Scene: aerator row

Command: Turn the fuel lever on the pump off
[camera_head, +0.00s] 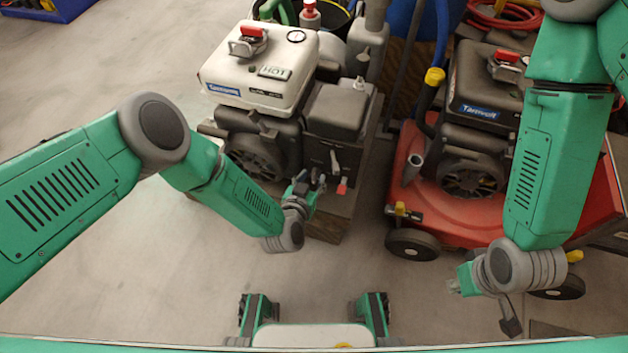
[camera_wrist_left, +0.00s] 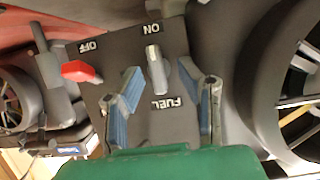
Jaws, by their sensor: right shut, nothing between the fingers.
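The pump (camera_head: 305,65) has a white top and a dark body, and stands on a low wooden base. In the left wrist view its grey panel carries a silver fuel lever (camera_wrist_left: 156,70) with FUEL, ON and OFF labels. The lever lies in line with the ON label; OFF is off to the left. My left gripper (camera_head: 312,184) is at the panel. Its blue-padded fingers (camera_wrist_left: 166,100) are open, one on each side of the lever's near end, with gaps showing. My right gripper (camera_head: 458,282) is shut and empty, low in front of the red mower.
A red-tipped lever (camera_wrist_left: 80,71) sits on the panel just left of the left finger. A red mower (camera_head: 440,205) with a dark engine stands right of the pump. A dark round recoil housing (camera_wrist_left: 285,80) borders the panel. The floor (camera_head: 150,270) in front is clear.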

